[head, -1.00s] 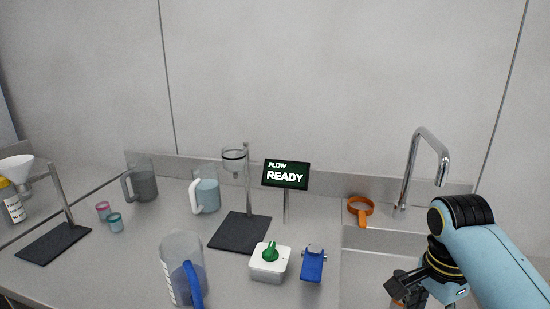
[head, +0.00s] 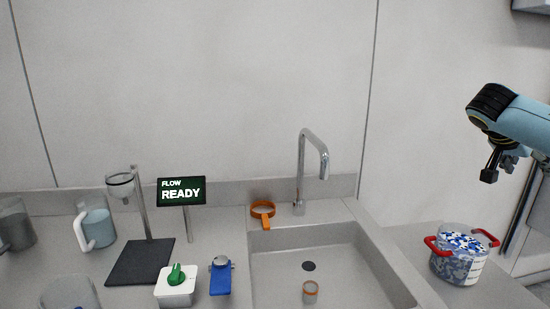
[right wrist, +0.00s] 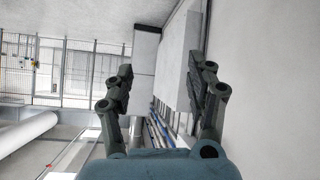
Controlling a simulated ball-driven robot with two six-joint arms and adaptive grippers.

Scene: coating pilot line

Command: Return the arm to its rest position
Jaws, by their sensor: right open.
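My right gripper (head: 496,166) is at the right of the head view, raised above the counter in front of the bare wall. In the right wrist view its two fingers (right wrist: 160,90) are spread apart with nothing between them. My light blue right arm comes in from the right edge. My left gripper is not in view.
A sink (head: 345,262) holds a small orange-rimmed cup (head: 310,291). A faucet (head: 325,160) and an orange ring (head: 263,212) stand behind it. A red-handled pot (head: 459,267) is below the gripper. A READY display (head: 181,191), ring stand (head: 141,205) and green-knobbed box (head: 175,290) are left.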

